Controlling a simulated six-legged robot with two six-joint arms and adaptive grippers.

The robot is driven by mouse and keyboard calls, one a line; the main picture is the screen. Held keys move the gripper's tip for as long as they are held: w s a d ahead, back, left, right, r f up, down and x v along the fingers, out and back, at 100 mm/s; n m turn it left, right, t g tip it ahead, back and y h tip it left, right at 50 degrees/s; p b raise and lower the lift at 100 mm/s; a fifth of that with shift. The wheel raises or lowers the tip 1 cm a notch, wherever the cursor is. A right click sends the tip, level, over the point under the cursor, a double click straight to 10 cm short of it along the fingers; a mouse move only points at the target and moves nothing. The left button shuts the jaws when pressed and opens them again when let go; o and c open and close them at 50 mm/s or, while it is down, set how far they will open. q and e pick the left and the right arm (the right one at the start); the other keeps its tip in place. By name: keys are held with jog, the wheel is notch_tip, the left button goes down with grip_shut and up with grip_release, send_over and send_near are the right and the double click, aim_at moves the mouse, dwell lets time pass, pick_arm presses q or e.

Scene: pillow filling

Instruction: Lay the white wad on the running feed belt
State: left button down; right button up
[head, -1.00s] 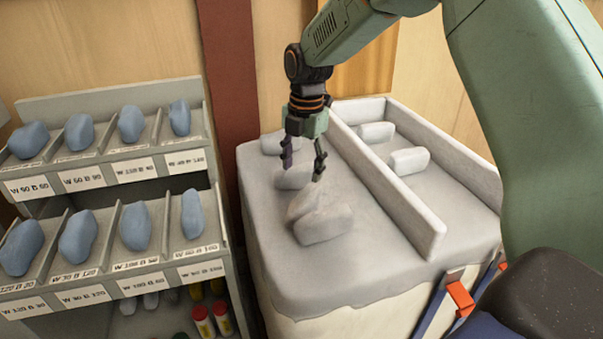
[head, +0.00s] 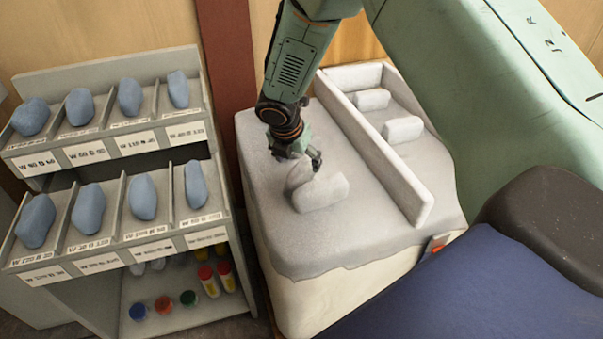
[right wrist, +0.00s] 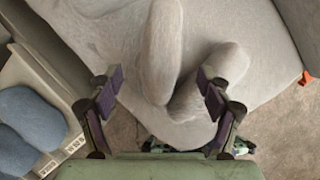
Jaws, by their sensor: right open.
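Two white-grey wads lie close together on the grey-covered stand: a front wad (head: 322,194) and one behind it (head: 299,174). In the right wrist view, one long wad (right wrist: 160,50) shows between the fingers, and another (right wrist: 213,80) lies slantwise by the right finger. My right gripper (head: 306,160) is over the wads with its fingers apart, holding nothing; its two padded fingers also show in the right wrist view (right wrist: 160,85). Whether a finger touches a wad I cannot tell. My left gripper is out of view. I cannot make out a feed belt.
The stand (head: 262,205) has a raised divider (head: 385,160), with more wads (head: 402,130) in the channel beyond. At left, a shelf rack (head: 120,235) holds blue lumps (head: 88,208) in labelled bays. The stand's front top is clear.

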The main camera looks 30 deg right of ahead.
jog(key=b+x, duration=0.2)
jog(key=x, duration=0.5)
jog(key=shift+d, duration=0.15)
